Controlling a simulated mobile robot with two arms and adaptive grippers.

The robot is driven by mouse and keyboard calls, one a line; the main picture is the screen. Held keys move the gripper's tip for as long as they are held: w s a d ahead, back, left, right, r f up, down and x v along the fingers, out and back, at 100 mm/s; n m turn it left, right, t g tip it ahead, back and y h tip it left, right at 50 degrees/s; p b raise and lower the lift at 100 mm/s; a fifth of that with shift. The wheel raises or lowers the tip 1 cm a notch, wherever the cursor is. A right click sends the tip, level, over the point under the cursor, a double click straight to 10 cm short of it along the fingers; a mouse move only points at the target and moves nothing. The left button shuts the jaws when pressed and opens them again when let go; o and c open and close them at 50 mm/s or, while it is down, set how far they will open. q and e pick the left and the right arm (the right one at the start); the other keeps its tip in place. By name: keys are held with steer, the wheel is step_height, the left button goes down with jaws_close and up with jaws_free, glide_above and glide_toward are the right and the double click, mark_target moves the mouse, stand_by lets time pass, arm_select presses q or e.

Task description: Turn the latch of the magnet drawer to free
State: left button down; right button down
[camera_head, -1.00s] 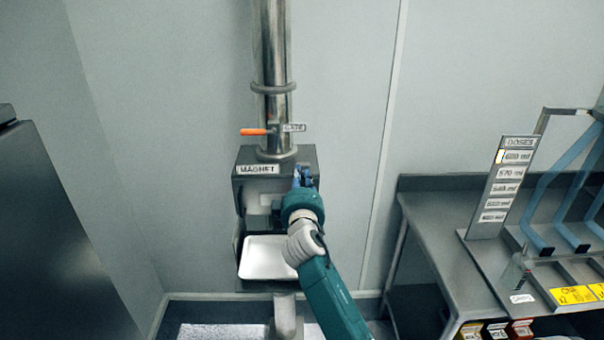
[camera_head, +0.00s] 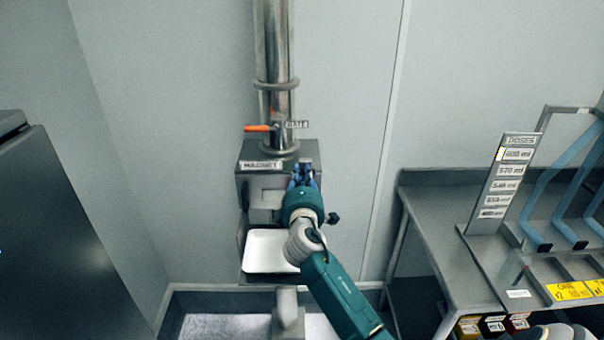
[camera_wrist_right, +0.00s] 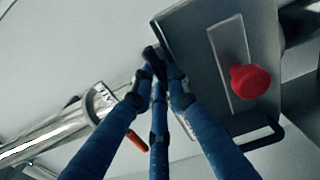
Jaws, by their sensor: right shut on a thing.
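The magnet box (camera_head: 248,188) is a grey metal housing under the vertical pipe, with a MAGNET label (camera_head: 261,165) on its upper front. My right gripper (camera_head: 303,174) is at the box's upper right, and its blue fingers hide the latch there in the head view. In the right wrist view my right gripper (camera_wrist_right: 154,62) has its fingers drawn together on a small dark piece at the box edge, which looks like the latch. The fingers cover most of it, so its angle cannot be read. A red knob (camera_wrist_right: 248,81) on a pale plate shows beside them.
An orange gate handle (camera_head: 257,128) sits on the pipe (camera_head: 273,60) above the box. A white tray (camera_head: 264,252) lies below it. A steel bench (camera_head: 432,235) with a dose board (camera_head: 502,182) stands to the right. A dark cabinet (camera_head: 40,220) is at left.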

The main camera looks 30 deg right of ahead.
stand_by(0.3)
steer(key=c, duration=1.7)
jaws_free()
steer(key=shift+a, duration=0.1)
steer(key=v, duration=1.2)
steer(key=shift+f, duration=0.1)
